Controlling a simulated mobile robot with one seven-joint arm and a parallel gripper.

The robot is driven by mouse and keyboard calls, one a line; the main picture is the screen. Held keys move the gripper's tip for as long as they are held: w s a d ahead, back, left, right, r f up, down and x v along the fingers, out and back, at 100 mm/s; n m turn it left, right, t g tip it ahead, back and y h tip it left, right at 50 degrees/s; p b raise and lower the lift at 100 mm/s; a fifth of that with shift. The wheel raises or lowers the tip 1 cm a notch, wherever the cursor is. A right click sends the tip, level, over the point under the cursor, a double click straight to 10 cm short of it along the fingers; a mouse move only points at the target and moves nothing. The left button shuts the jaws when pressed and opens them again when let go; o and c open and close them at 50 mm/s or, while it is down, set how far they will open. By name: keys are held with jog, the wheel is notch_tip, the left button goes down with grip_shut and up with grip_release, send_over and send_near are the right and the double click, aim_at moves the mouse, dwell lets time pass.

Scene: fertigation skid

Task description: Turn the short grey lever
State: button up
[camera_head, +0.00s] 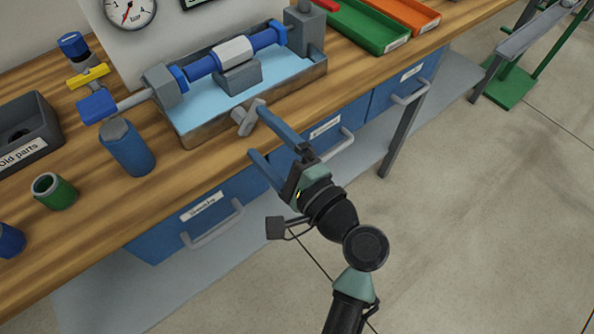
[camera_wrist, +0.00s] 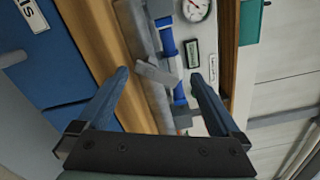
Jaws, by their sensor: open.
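The short grey lever (camera_head: 246,119) sticks out at the front edge of the shallow metal tray (camera_head: 196,133) on the bench. In the wrist view the grey lever (camera_wrist: 156,74) lies between my two fingertips, crosswise in the gap. My gripper (camera_head: 261,131) is open, its two blue fingers pointing at the tray's front. The upper finger's tip is close to the lever; I cannot tell whether they touch. The gripper also shows in the wrist view (camera_wrist: 160,75), with nothing clamped between the fingers. The lever's mounting is partly hidden.
A blue and grey pipe assembly (camera_head: 236,50) lies over the tray, with a yellow-handled valve (camera_head: 88,77) at left. Drawer handles (camera_head: 212,224) jut out below the bench edge.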

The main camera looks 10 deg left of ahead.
jog(key=p+v, duration=0.1)
jog(key=v, duration=0.7)
jog(key=shift+s+d, duration=0.15)
jog(key=shift+s, duration=0.1)
dwell(0.4)
jog(key=shift+r, duration=0.1)
dwell(0.5)
jog(key=v, duration=1.3)
